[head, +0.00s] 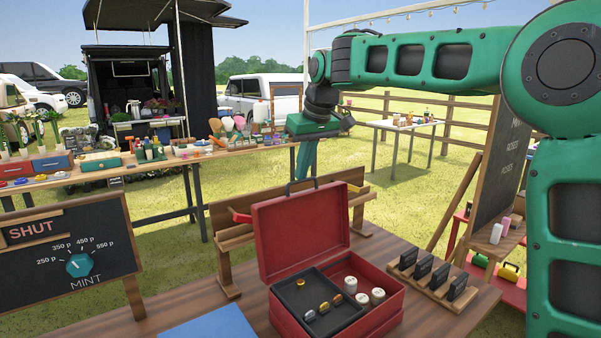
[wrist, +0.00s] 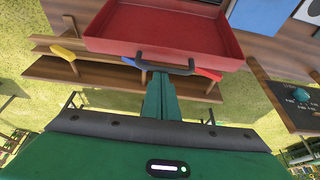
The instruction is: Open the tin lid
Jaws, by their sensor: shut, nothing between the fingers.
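The red tin (head: 385,310) stands on the brown wooden table with its lid (head: 300,232) raised, standing about upright at the back. A black tray (head: 290,297) and several white round pieces (head: 362,299) show inside. The lid's dark handle (head: 301,184) is at its top edge; it also shows in the wrist view (wrist: 188,69). My gripper (head: 304,176) is shut and empty, pointing down just behind the handle. In the wrist view my fingertips (wrist: 160,78) lie close by the handle; I cannot tell whether they touch it.
A wooden rack (head: 234,238) stands behind the tin. Several black clips (head: 423,266) sit on a wooden holder to its right. A blue flat thing (head: 212,324) lies front left, near a black SHUT sign (head: 70,245). A chalkboard (head: 495,170) stands at the right.

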